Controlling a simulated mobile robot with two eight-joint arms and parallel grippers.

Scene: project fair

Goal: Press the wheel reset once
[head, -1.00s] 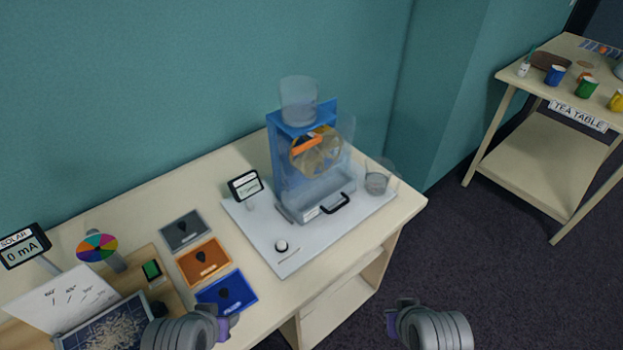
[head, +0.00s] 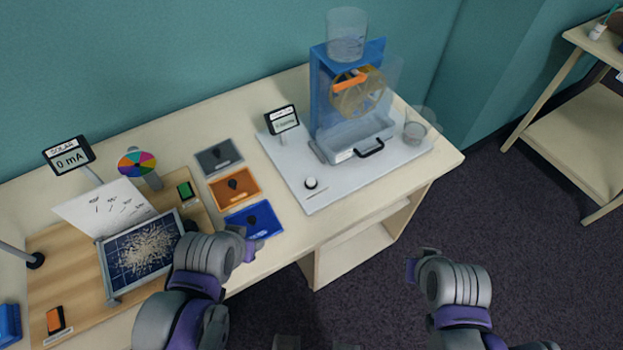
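The water wheel rig stands on a pale board (head: 340,182) at the table's right end. It has a blue back panel (head: 322,95), a brown wheel with an orange paddle (head: 358,92), a clear cup on top (head: 347,35) and a clear tray with a black handle. A small round button (head: 311,183) sits at the board's front left, with a label strip beside it. A small display (head: 282,121) stands behind it. My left gripper (head: 250,245) is near the table's front edge, below the blue card. My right gripper (head: 412,268) is over the floor. Neither touches the rig; finger openings are unclear.
Grey, orange and blue cards (head: 254,220) lie left of the board. A solar panel covered in pale bits (head: 142,252), a solar meter (head: 69,158) and a colour disc (head: 137,163) stand further left. A clear beaker (head: 416,131) is at the board's right. Another table (head: 575,125) stands far right.

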